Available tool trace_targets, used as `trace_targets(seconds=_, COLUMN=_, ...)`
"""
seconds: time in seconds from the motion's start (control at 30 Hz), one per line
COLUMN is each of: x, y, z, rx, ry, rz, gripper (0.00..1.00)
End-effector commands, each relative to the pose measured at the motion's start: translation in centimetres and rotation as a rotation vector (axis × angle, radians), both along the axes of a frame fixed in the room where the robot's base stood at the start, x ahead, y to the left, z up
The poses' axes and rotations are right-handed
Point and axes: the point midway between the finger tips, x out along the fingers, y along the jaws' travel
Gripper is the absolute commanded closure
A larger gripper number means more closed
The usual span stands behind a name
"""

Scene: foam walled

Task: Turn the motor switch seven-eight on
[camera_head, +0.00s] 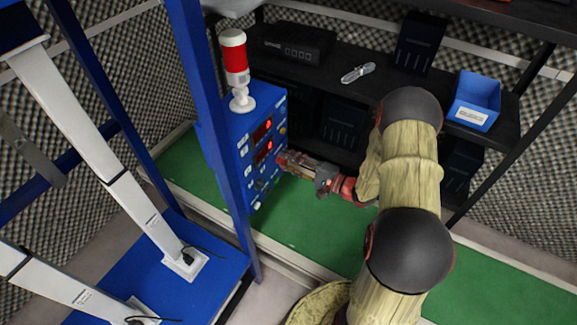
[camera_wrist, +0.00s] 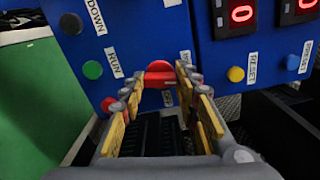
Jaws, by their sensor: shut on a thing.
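A blue control panel (camera_head: 238,125) stands beside a blue post, with displays, buttons and labels on its face. My gripper (camera_head: 284,160) reaches it from the right, its fingertips at the panel face. In the wrist view, my gripper (camera_wrist: 158,80) has its two fingers on either side of a red switch knob (camera_wrist: 160,72) and is shut on it. The fingers partly cover a white label to the right of the knob, and its text cannot be read. Which way the switch points is hard to tell.
Near the knob are a green button (camera_wrist: 92,70) labelled RUN, a yellow button (camera_wrist: 236,74) labelled RESET and a blue button (camera_wrist: 292,62). A red and white beacon (camera_head: 236,65) stands on the panel. Dark shelving with a blue bin (camera_head: 474,98) stands behind my arm.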

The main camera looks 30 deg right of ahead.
Motion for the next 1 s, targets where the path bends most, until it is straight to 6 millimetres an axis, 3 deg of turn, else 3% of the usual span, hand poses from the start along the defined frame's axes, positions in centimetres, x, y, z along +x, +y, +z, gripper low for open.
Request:
trace_targets(seconds=0.4, x=-0.07, y=0.07, z=-0.27, rx=-0.154, ry=-0.100, rz=0.001, gripper=0.94)
trace_targets(seconds=0.97, x=-0.10, y=0.09, z=-0.21, rx=-0.174, ry=-0.112, rz=0.001, gripper=0.94)
trace_targets(seconds=1.0, x=-0.10, y=0.10, z=-0.21, rx=-0.174, ry=-0.112, rz=0.001, gripper=0.66)
